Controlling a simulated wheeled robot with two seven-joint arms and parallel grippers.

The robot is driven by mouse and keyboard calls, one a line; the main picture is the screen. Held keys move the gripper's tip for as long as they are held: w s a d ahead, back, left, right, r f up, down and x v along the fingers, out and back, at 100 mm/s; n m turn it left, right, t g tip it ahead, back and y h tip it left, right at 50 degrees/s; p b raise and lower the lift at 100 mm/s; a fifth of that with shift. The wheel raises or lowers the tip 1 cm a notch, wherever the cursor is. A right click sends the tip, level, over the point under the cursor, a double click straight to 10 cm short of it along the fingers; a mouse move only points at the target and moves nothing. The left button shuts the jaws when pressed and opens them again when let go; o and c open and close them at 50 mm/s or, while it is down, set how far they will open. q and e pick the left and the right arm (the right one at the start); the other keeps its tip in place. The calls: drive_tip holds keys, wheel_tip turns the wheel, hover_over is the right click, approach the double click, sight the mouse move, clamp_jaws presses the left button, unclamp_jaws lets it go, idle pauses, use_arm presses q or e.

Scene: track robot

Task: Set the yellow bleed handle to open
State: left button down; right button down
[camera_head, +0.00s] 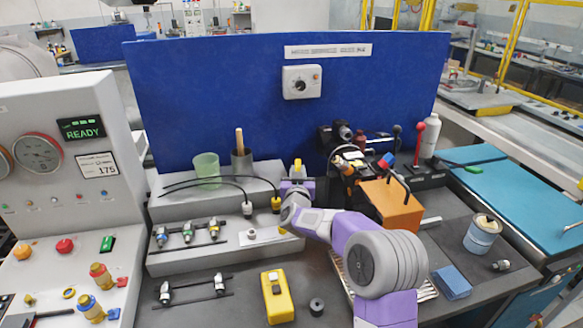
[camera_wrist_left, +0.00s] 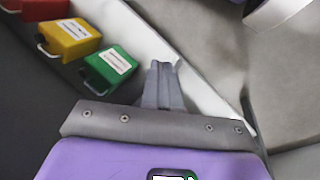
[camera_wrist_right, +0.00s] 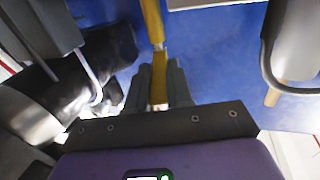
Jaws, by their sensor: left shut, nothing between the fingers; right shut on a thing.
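The yellow bleed handle (camera_wrist_right: 159,72) is a narrow yellow bar in the right wrist view, lying between the fingers of my right gripper (camera_wrist_right: 160,88), which is shut on it. The bar runs up toward the top of that view. In the head view my right gripper (camera_head: 297,184) is at the raised grey step, with a small yellow piece (camera_head: 298,164) showing just beyond it. The handle's pivot and any open mark cannot be made out. My left gripper (camera_wrist_left: 163,82) is shut and empty in the left wrist view, beside padlock-like blocks; it does not show in the head view.
Green (camera_wrist_left: 110,67), yellow (camera_wrist_left: 70,40) and red blocks lie near my left gripper. A green cup (camera_head: 206,168), cables and an orange box (camera_head: 388,204) surround my right arm. A yellow case (camera_head: 277,298) lies in front. The blue panel (camera_head: 230,90) stands behind.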

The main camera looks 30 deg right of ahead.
drive_tip(key=c, duration=1)
unclamp_jaws()
drive_tip(key=shift+p+v, duration=0.35)
drive_tip(key=shift+v, duration=3.45)
drive_tip(key=shift+r, duration=0.1)
